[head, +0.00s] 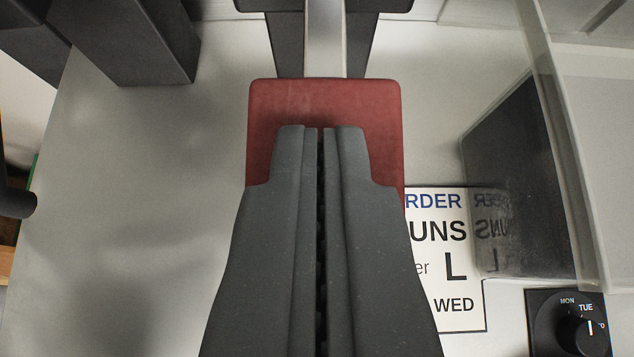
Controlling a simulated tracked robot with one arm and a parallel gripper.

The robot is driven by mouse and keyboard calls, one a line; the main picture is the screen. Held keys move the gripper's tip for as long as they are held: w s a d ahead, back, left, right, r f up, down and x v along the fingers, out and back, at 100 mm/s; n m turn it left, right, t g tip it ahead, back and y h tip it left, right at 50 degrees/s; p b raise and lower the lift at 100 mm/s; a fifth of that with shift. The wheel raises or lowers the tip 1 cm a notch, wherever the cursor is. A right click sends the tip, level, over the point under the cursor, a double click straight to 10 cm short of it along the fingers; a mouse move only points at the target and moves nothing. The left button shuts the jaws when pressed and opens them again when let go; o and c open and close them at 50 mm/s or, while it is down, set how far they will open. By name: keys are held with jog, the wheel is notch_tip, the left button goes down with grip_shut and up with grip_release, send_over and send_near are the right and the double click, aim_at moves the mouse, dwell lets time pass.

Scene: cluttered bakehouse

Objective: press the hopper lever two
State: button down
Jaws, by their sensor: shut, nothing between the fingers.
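A red lever paddle (325,98) is in the upper middle of the head view, on the end of a pale metal bar (325,40) that runs up to the top edge. I take it for a hopper lever, but no number shows on it. My gripper (320,130) is shut and empty, with its fingertips over the red paddle in the picture. It hides the paddle's lower part, and I cannot tell whether the tips touch it.
A printed order card (455,310) lies right of my gripper. A dark block (515,180) and a clear panel (575,150) stand at the right. A day dial (580,335) is at lower right. Dark blocks (140,40) stand at upper left. The pale surface (150,200) left is clear.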

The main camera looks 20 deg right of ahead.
notch_tip(320, 180, down, 2)
jog(key=t+b, duration=0.1)
jog(key=b, duration=0.6)
jog(key=shift+s+t+h, duration=0.15)
jog(key=shift+t+h, duration=0.15)
jog(key=shift+t, duration=0.1)
jog(key=shift+r, duration=0.7)
jog(key=shift+r+p, duration=0.25)
jog(key=shift+p, duration=0.05)
jog(key=s+a+r+p, duration=0.1)
jog(key=s+a+r, duration=0.1)
jog(key=s+r, duration=0.6)
jog(key=shift+s+a+r+p, duration=0.2)
jog(key=shift+a+r+p, duration=0.1)
jog(key=shift+a+r, duration=0.15)
jog(key=shift+r, duration=0.1)
